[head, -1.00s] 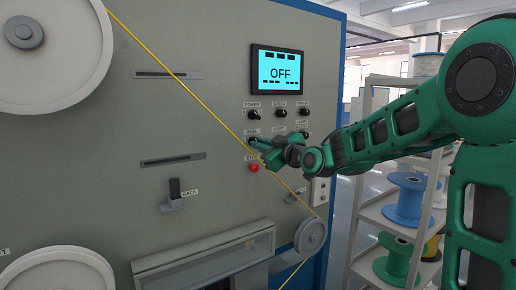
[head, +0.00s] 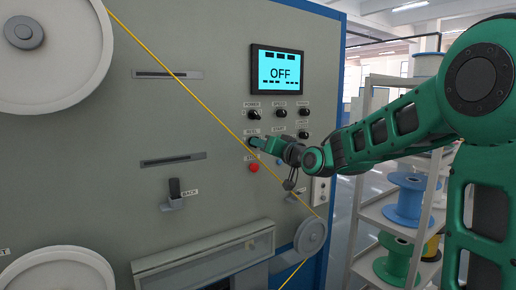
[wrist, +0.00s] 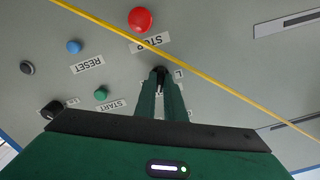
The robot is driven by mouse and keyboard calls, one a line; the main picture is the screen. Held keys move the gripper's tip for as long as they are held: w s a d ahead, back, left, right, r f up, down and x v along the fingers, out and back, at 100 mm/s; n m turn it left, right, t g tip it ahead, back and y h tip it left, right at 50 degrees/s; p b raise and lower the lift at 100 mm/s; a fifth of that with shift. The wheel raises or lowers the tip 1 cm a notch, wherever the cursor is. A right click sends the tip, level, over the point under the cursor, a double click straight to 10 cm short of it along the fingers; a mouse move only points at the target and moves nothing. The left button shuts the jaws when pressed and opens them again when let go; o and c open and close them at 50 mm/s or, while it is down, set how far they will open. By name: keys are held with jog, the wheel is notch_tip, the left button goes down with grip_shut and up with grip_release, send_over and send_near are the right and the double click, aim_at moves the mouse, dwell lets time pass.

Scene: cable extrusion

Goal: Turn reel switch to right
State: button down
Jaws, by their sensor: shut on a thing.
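The reel switch is a black knob (wrist: 160,72) under the REEL label (head: 252,133) on the grey machine panel. In the wrist view, which is upside down, its dark tip shows between the ends of my two green fingers. My gripper (head: 257,143) reaches in from the right in the head view and is shut on the knob. In the wrist view, my gripper (wrist: 161,92) covers most of the knob, so its exact angle cannot be told.
A yellow cable (head: 190,90) runs diagonally across the panel close to my fingers. The red STOP button (head: 254,168) and blue RESET button (head: 279,167) lie just below. The screen (head: 278,70) reads OFF. A shelf with spools (head: 408,200) stands at right.

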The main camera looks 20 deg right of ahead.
jog(key=shift+d+f+m, duration=0.1)
jog(key=shift+f+m, duration=0.05)
jog(key=shift+m, duration=0.8)
jog(key=shift+f+m, duration=0.1)
jog(key=shift+m, duration=0.85)
jog(key=c, duration=1.8)
grip_release()
jog(key=shift+c, duration=0.2)
jog(key=shift+r, duration=0.1)
jog(key=v, duration=1)
jog(key=shift+s+d, duration=0.15)
jog(key=shift+s, duration=0.2)
